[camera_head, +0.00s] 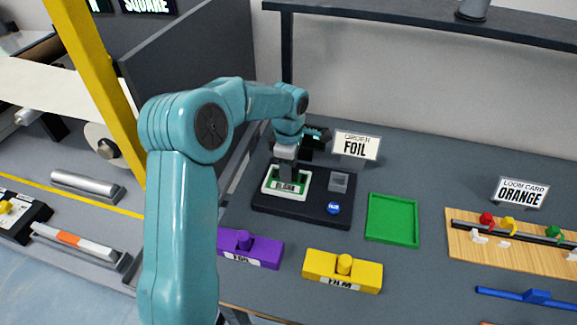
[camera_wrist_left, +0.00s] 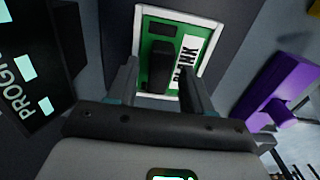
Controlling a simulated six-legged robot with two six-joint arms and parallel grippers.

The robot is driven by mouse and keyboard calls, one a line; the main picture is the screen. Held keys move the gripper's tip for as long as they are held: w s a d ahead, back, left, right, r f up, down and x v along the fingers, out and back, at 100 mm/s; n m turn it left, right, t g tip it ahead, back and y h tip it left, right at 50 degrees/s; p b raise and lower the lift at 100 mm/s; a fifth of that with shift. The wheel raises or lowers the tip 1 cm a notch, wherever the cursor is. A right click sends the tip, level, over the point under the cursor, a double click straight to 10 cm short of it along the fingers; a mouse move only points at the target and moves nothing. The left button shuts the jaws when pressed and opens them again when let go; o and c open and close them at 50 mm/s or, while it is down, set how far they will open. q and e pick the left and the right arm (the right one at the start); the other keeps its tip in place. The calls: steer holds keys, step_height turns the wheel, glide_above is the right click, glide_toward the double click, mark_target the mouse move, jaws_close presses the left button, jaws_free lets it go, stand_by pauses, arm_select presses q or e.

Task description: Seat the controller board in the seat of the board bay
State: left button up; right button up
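The controller board (camera_head: 290,186) is green with a white printed label. It lies within the white-rimmed seat (camera_head: 268,194) on the black board bay (camera_head: 306,212). In the left wrist view the board (camera_wrist_left: 187,35) shows inside the white rim, with a black upright grip (camera_wrist_left: 160,66) on it. My left gripper (camera_head: 287,170) is low over the board. Its fingers (camera_wrist_left: 161,88) stand on either side of the black grip, with gaps visible, so it looks open. The head view does not show whether the board is fully down. My right gripper is not in view.
The bay also has a grey block (camera_head: 339,182) and a blue button (camera_head: 333,208). A green tray (camera_head: 392,219) is to the right. Purple (camera_head: 250,248) and yellow (camera_head: 342,270) blocks lie in front. A FOIL sign (camera_head: 356,146) stands behind. A wooden rack (camera_head: 510,242) is far right.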

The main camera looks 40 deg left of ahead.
arm_select(q)
steer(key=shift+w+r, duration=0.15)
steer(key=shift+r, duration=0.4)
step_height(320, 180, up, 11)
steer(key=p, duration=0.1)
steer(key=shift+r, duration=0.15)
